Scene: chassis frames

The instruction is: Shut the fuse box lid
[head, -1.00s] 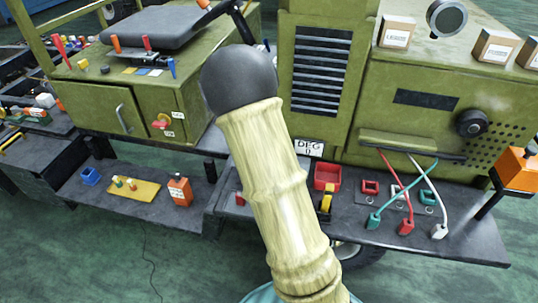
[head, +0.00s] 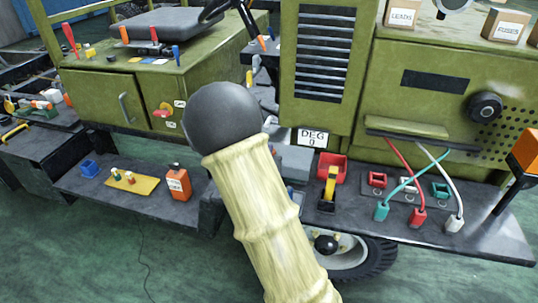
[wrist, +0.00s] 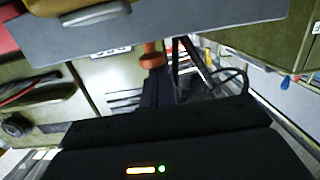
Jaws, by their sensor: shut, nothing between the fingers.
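I cannot pick out the fuse box or its lid with certainty in either view. In the head view my arm, with its dark round joint, crosses the middle and hides part of the shelf and chassis behind it. A grey box-like shape (head: 293,160) shows only partly beside the arm. My gripper's fingers are outside the head view. In the wrist view my gripper (wrist: 157,82) appears as a dark narrow shape, shut and empty, above its black housing. An orange-red piece shows just past it, and a grey slab crosses the top.
The green chassis has a louvred panel (head: 322,52) and a knob (head: 485,107). The left shelf holds an orange bottle (head: 178,183) and a yellow tray (head: 133,182). Green floor lies in front.

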